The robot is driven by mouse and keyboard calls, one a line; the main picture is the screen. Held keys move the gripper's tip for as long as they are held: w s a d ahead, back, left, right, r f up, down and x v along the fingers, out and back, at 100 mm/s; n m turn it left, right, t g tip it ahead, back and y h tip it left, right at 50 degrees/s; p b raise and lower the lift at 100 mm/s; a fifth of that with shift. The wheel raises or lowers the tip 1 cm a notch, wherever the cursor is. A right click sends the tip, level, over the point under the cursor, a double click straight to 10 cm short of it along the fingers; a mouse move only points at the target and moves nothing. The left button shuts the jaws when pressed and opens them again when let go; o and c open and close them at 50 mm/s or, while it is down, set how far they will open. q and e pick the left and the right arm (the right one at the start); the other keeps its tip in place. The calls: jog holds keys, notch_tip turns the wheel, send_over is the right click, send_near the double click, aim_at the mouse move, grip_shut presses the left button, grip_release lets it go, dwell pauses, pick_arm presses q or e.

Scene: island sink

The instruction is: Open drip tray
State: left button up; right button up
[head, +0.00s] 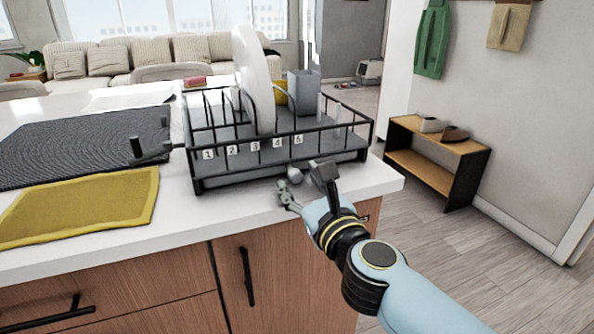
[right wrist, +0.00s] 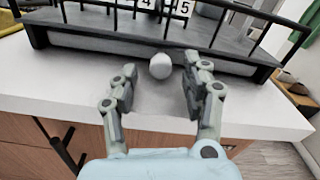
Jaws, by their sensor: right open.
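The grey drip tray (head: 240,166) sits in the base of the black wire dish rack (head: 197,172) on the white counter. Its front face also shows in the right wrist view (right wrist: 105,47). A round pale knob (right wrist: 160,66) is at the front of the tray; it shows in the head view too (head: 295,176). My right gripper (head: 305,183) is open in front of the rack. In the right wrist view its fingers (right wrist: 159,78) stand to either side of the knob, with gaps between. My left gripper is not in view.
A white plate (head: 252,75) stands upright in the rack, above number labels. A dark mat (head: 75,145) and a yellow cloth (head: 85,208) lie to the left. Wooden cabinet doors (head: 285,270) are below the counter. The counter's right edge is near my right gripper.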

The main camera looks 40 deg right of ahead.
jog(key=shift+x, duration=1.25)
grip_shut()
